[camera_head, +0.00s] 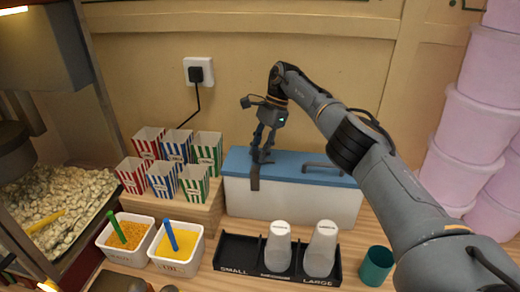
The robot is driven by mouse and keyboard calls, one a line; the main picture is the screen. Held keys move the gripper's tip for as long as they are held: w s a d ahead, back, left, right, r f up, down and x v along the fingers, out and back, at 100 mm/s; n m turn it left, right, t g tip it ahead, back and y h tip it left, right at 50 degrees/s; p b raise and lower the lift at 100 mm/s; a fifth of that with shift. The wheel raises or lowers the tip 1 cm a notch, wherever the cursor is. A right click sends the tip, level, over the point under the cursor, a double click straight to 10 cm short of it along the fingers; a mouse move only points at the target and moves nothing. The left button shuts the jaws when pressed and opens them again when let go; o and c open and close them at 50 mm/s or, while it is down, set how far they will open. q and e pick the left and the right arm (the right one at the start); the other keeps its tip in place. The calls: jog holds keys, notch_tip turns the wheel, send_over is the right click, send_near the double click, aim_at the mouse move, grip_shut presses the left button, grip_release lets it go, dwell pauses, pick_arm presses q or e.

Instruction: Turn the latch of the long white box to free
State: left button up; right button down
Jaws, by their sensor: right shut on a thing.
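The long white box (290,203) stands against the back wall with a blue lid (285,171) on it. A dark latch (255,180) hangs over the front edge of the lid, left of the box's middle, pointing down onto the white front. My right gripper (261,157) comes down from above and is shut on the latch at its upper end; the fingers partly hide that end. My left gripper does not show.
A dark handle (322,166) sits on the lid's right part. Striped cartons (163,180) stand close left of the box. White tubs (175,268) and a black cup tray (237,249) are in front. A teal cup (376,266) is at right, beside pink tubs (466,127).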

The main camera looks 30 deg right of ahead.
jog(key=c, duration=1)
grip_release()
jog(key=shift+r, duration=0.1)
notch_tip(320, 180, up, 10)
jog(key=shift+f, duration=0.1)
jog(key=shift+f, duration=0.1)
